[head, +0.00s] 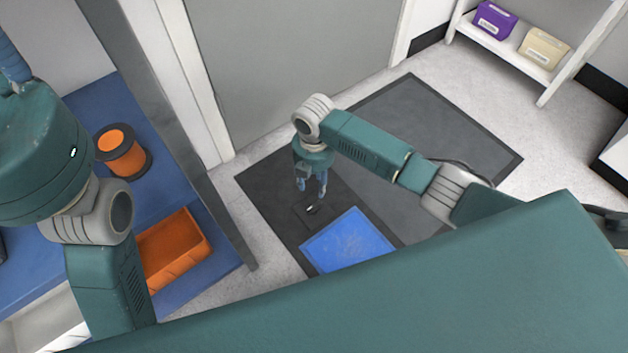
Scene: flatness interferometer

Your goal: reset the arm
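My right arm (365,145) reaches in from the right, bent at the grey joint. My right gripper (311,184) points down over the dark floor mat, with its two blue fingers apart and nothing seen between them. A small dark plate with a black and white piece (311,208) is just below the fingers in the picture; the gap in height is hard to judge. My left arm (105,285) is folded up at the left. Only a blue part of my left gripper (12,62) shows, cut off by the picture's edge, and its fingertips are hidden.
A blue panel (347,240) lies beside the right gripper on the dark mat (270,200). A blue bench (165,200) at left holds an orange spool (120,150) and an orange bin (172,250). A white shelf (515,52) at upper right holds purple and cream boxes.

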